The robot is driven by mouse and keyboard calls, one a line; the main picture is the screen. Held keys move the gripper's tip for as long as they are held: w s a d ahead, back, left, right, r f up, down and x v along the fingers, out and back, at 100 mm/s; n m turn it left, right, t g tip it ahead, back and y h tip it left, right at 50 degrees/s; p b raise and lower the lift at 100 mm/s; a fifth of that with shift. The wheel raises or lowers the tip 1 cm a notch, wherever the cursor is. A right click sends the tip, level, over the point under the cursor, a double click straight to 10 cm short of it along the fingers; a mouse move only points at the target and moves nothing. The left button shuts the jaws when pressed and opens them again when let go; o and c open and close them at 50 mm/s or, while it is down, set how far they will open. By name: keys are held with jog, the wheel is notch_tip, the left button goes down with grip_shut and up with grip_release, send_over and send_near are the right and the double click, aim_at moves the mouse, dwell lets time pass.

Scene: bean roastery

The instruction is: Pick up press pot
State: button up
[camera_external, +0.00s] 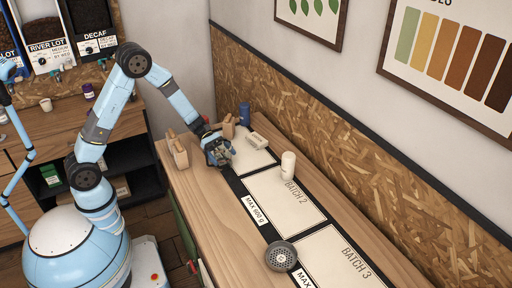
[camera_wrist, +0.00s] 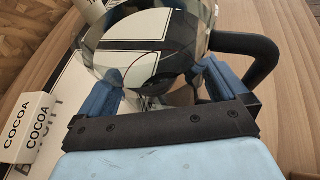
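The press pot (camera_wrist: 150,60) is a shiny, mirror-like vessel with a black curved handle (camera_wrist: 262,48) on the right in the wrist view. My gripper (camera_wrist: 158,78) has its blue fingers wide apart, one on each side of the pot's body. Whether the fingers touch the pot is hard to see. In the external view my gripper (camera_external: 218,155) reaches down over the far end of the wooden counter, around the small, dark-looking pot, which is largely covered by the gripper there.
A white COCOA box (camera_wrist: 24,125) lies close on the left in the wrist view. On the counter (camera_external: 205,215) stand a blue canister (camera_external: 244,114), a white cylinder (camera_external: 288,165), a wooden holder (camera_external: 178,150) and a round grey perforated disc (camera_external: 281,255). The batch 2 panel (camera_external: 278,200) is mostly clear.

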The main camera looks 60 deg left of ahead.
jog(key=c, duration=1)
jog(key=shift+r, duration=0.1)
